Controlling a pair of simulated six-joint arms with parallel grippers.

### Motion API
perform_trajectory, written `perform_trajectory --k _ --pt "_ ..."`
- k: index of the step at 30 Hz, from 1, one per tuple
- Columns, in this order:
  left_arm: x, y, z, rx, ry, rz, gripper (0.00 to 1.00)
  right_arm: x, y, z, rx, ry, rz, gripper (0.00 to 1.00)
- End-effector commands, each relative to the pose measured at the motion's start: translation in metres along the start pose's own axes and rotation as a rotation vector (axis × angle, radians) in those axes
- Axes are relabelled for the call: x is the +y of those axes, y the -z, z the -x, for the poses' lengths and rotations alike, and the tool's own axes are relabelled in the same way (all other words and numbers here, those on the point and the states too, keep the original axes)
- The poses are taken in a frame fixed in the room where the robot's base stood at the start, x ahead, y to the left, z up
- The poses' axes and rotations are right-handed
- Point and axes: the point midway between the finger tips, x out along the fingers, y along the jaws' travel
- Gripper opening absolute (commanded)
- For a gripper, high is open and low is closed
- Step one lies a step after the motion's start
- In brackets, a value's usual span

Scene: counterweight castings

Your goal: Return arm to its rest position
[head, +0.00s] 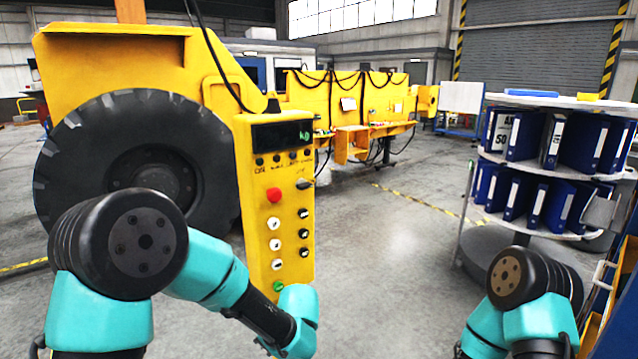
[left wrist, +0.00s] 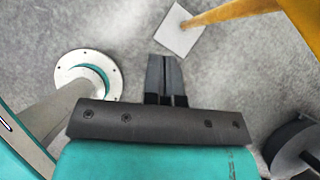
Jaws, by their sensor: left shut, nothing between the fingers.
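My left arm comes in from the left in the head view, bent at the elbow, with its teal wrist in front of the lower part of the yellow control box (head: 256,200). The box stands upright with a dark display, a red button (head: 273,195), several knobs and a green button (head: 279,286). My left gripper (left wrist: 166,62) shows in the left wrist view, with its dark fingers shut together and nothing between them, above the grey floor. It is hidden in the head view. My right arm is at the lower right; its gripper is out of view.
A large black tyre (head: 75,160) on a yellow machine stands behind my left arm. A round shelf (head: 535,157) with blue binders is at the right. A yellow post's square foot plate (left wrist: 180,30) lies beyond the left fingers. Floor (head: 400,260) between the arms is clear.

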Motion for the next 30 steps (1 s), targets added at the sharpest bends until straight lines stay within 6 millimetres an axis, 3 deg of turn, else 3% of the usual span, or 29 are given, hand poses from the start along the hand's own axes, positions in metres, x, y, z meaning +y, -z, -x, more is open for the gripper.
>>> perform_trajectory --k 1,3,6,15,24,30 --pt "0.017 0.012 -0.024 0.086 -0.058 0.062 0.00 0.000 0.000 0.000 0.000 0.000 0.000 0.00" --pt "0.040 0.032 -0.052 0.214 -0.138 0.178 0.00 0.000 0.000 0.000 0.000 0.000 0.000 0.00" --pt "0.071 0.060 -0.085 0.382 -0.253 0.370 0.00 0.000 0.000 0.000 0.000 0.000 0.000 0.00" --pt "0.146 0.124 -0.147 0.719 -0.578 1.087 0.00 0.000 0.000 0.000 0.000 0.000 0.000 0.00" --pt "0.203 0.141 -0.196 0.749 -0.779 1.879 0.00 0.000 0.000 0.000 0.000 0.000 0.000 0.00" --pt "0.222 0.138 -0.209 0.701 -0.795 2.104 0.00 0.000 0.000 0.000 0.000 0.000 0.000 0.00"
